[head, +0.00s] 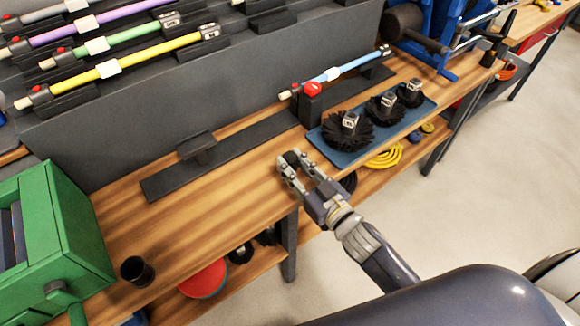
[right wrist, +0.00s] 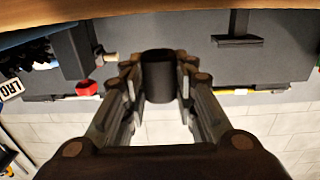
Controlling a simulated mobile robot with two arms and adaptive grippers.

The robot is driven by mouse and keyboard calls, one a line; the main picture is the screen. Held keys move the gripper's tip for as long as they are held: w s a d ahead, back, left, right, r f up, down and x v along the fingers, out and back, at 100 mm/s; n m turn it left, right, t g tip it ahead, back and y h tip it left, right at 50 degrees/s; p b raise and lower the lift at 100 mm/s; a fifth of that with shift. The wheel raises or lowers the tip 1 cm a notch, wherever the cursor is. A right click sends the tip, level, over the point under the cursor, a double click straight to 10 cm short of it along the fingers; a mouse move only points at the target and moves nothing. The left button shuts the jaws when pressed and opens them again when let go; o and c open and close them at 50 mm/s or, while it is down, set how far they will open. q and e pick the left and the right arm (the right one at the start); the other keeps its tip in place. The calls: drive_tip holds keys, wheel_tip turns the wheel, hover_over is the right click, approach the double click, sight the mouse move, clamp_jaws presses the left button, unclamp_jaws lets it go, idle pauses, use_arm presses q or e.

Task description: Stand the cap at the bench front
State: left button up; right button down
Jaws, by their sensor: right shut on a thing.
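A black cylindrical cap (right wrist: 158,75) sits between the fingertips of my right gripper (right wrist: 158,82) in the right wrist view, and the jaws are shut on it. In the head view my right gripper (head: 298,170) is at the front edge of the wooden bench (head: 225,205), and the cap in it shows only as a small dark shape (head: 292,156). I cannot tell whether it touches the bench top. A black cup-like piece (head: 137,270) stands at the bench front on the left, beside the green machine. My left gripper is not in view.
A blue tray (head: 330,153) with three black brushes lies right of the gripper. A dark rail (head: 235,155) with a light blue rod (head: 345,70) runs behind. A green machine (head: 60,235) stands at left.

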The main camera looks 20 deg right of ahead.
drive_tip(key=shift+x, duration=0.9)
drive_tip(key=shift+w+d+f, duration=0.15)
drive_tip(key=shift+d+f, duration=0.05)
drive_tip(key=shift+f, duration=0.2)
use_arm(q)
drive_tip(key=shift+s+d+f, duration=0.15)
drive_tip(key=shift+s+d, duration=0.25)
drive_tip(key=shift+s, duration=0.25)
use_arm(e)
drive_tip(key=shift+f, duration=1.45)
drive_tip(key=shift+f, duration=0.1)
drive_tip(key=c, duration=1.3)
unclamp_jaws()
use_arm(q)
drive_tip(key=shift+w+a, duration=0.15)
